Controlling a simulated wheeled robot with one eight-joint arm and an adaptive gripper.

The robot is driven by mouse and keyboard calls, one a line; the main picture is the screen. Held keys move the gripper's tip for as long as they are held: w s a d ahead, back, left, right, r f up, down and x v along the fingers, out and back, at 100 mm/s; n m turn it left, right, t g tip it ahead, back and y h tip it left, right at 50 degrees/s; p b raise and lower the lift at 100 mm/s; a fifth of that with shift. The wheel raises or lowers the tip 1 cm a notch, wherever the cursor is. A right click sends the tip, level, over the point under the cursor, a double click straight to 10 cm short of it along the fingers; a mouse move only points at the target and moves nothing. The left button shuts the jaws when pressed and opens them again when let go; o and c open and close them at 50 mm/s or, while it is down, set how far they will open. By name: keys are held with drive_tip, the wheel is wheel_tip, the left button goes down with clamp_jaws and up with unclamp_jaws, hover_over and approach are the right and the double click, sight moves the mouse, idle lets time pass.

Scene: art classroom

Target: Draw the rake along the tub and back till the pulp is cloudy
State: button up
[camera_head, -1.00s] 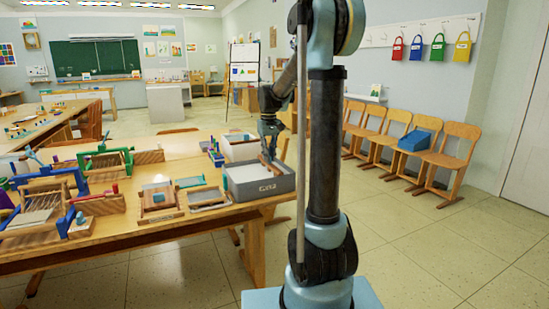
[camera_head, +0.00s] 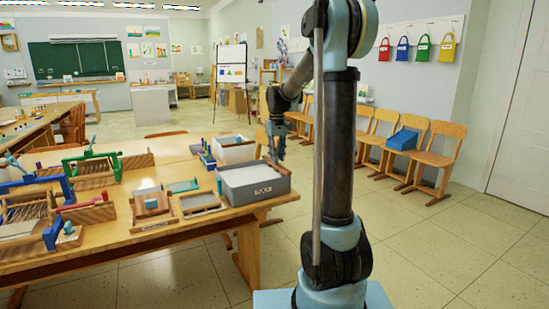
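The grey tub (camera_head: 256,193) stands at the right end of the wooden table, with pale pulp (camera_head: 252,175) showing inside. My gripper (camera_head: 276,157) points down at the tub's far right corner. My gripper is small and dark here, so I cannot tell whether its fingers are open or shut. A small brownish piece shows below it at the tub's edge. I cannot tell whether this is the rake or whether it is held. The pulp looks pale and even, but its cloudiness cannot be judged at this distance.
Framed screens (camera_head: 201,203) and a small wooden mould (camera_head: 152,205) lie left of the tub. Coloured wooden frames (camera_head: 92,165) crowd the table's left. Chairs (camera_head: 430,160) line the right wall, with open floor before them.

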drive_tip(key=shift+o, duration=0.6)
drive_tip(key=shift+r, duration=0.15)
drive_tip(key=shift+r, duration=0.35)
wheel_tip(320, 180, up, 11)
drive_tip(key=shift+f, duration=0.1)
drive_tip(key=s+d+f+m+t, duration=0.1)
drive_tip(key=s+d+f, duration=0.3)
drive_tip(key=s, duration=0.6)
drive_tip(key=s+d+f+m, duration=0.1)
drive_tip(key=s+f, duration=0.4)
drive_tip(key=s, duration=0.5)
drive_tip(key=s+d+f+m+t, duration=0.1)
drive_tip(key=s+d+f, duration=0.3)
drive_tip(key=s, duration=0.5)
drive_tip(key=s+f+m, duration=0.1)
drive_tip(key=s+f, duration=0.7)
drive_tip(key=f, duration=0.2)
drive_tip(key=shift+s+a+f, duration=0.15)
drive_tip(key=shift+s+f, duration=0.1)
drive_tip(key=shift+s, duration=0.05)
